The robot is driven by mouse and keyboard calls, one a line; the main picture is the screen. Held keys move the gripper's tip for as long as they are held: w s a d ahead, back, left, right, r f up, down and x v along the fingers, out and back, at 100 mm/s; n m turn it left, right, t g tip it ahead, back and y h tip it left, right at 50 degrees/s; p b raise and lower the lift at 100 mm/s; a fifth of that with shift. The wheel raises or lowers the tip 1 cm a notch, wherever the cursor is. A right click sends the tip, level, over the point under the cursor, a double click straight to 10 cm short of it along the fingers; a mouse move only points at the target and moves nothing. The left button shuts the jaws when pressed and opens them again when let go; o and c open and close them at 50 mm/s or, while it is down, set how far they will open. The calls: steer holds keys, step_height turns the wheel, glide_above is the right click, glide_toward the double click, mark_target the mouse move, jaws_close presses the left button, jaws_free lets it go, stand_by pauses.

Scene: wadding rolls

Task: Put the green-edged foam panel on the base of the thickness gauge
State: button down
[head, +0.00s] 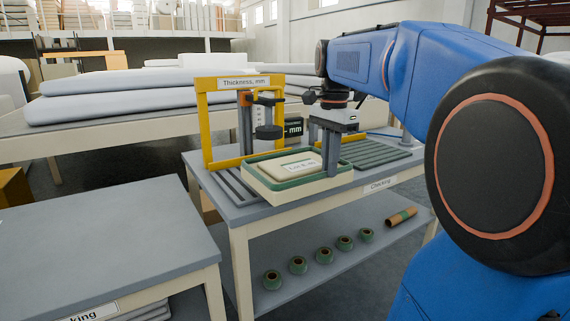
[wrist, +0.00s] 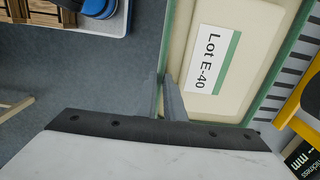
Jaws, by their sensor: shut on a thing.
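The foam panel (head: 292,194) is cream with a green edge and bears a white "Lot E-40" label. My gripper (head: 331,158) is shut on its right-hand edge in the head view. In the wrist view the gripper (wrist: 165,92) pinches the near rim of the panel (wrist: 258,45). The thickness gauge (head: 203,130) has a yellow frame, a round foot on a column, and a dark slatted base (head: 232,186). The panel is roughly level at the front of the gauge, covering part of the base and the table's front edge. Whether it touches the base is unclear.
The gauge stands on a grey table (head: 262,213) labelled "Checking". A green slatted rack (head: 385,156) lies right of the gripper, and a dark "mm" display (head: 293,128) stands behind. Several green rolls (head: 324,256) lie on the lower shelf. Another grey table (head: 100,240) is at left, its top clear.

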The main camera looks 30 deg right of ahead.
mark_target(296, 154)
steer(key=w, duration=1.5)
steer(key=shift+w+a, duration=0.1)
steer(key=shift+a, duration=0.2)
steer(key=shift+f, duration=1.85)
steer(key=c, duration=1.9)
jaws_free()
steer(key=shift+o, duration=0.2)
